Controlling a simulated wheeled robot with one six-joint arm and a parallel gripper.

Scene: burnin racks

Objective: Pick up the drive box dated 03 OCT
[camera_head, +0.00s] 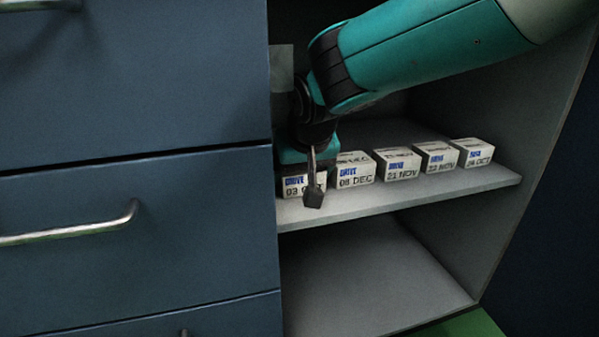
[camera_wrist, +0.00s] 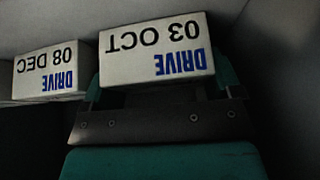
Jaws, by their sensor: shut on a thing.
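The drive box dated 03 OCT (camera_head: 292,187) is the leftmost box in the row on the shelf, partly hidden behind my gripper in the head view. In the wrist view the same box (camera_wrist: 155,52) shows upside down, its date and the blue word DRIVE readable. My gripper (camera_head: 313,180) reaches down at this box. In the wrist view my gripper (camera_wrist: 160,95) is shut on the box, with a jaw at each side of it. I cannot tell whether the box is touching the shelf.
Beside it stand boxes dated 08 DEC (camera_head: 355,172), 21 NOV (camera_head: 398,165), one with a November date (camera_head: 436,158) and one with an OCT date (camera_head: 473,153). They stand on the grey shelf (camera_head: 420,193). Blue drawers (camera_head: 130,240) with metal handles close off the left.

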